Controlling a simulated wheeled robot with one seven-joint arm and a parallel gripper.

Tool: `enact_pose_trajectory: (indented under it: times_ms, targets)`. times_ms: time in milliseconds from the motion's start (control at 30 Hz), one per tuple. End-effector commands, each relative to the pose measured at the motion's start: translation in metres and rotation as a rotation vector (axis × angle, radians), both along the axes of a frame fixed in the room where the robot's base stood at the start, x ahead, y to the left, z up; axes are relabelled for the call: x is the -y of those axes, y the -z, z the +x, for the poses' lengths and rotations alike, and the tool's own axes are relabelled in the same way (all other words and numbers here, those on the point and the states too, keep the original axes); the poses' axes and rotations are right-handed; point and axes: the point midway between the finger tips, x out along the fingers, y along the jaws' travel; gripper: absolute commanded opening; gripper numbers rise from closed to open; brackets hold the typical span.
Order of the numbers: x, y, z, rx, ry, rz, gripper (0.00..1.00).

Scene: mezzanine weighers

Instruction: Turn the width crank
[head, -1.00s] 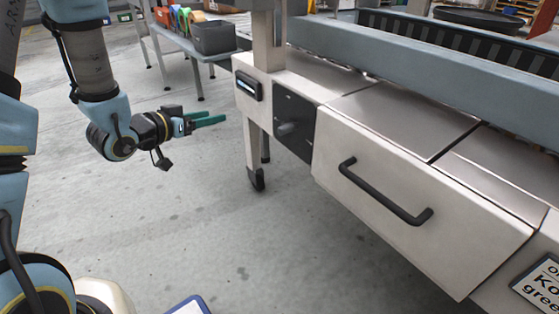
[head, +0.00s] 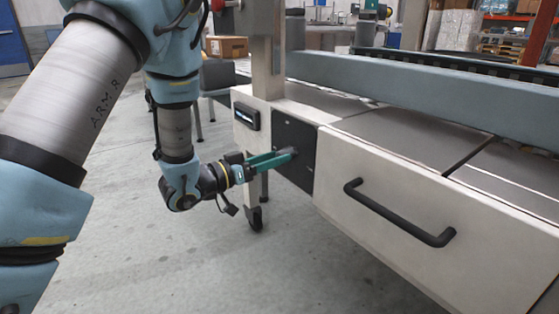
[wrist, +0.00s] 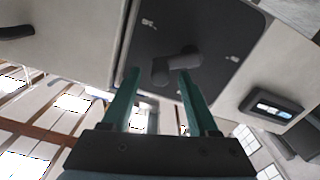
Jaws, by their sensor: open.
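The width crank (wrist: 176,66) is a small dark grey handle on a black plate (wrist: 190,30) in the wrist view. In the head view the black plate (head: 297,170) is on the white machine's side, and my fingers partly hide the crank. My gripper (head: 285,158) has green fingers reaching to the plate from the left. In the wrist view my gripper (wrist: 158,78) is open, with the crank lying just beyond and between the fingertips. I cannot tell whether a finger touches it.
A small display (head: 246,116) is left of the plate. A white panel with a black bar handle (head: 398,213) is to the right. A machine leg on a caster (head: 256,216) stands below. The floor (head: 200,265) in front is clear.

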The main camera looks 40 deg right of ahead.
Motion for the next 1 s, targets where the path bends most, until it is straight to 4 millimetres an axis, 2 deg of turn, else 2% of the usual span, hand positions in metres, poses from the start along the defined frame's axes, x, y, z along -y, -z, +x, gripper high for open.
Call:
enact_pose_trajectory:
  times_ms: [200,500,1000]
  targets:
    - [0.018,0.0,-0.001,0.001,0.0,0.001,0.6]
    - [0.019,0.0,-0.001,0.0,-0.001,0.001,0.6]
    - [0.019,0.0,-0.001,0.0,-0.001,0.001,0.04]
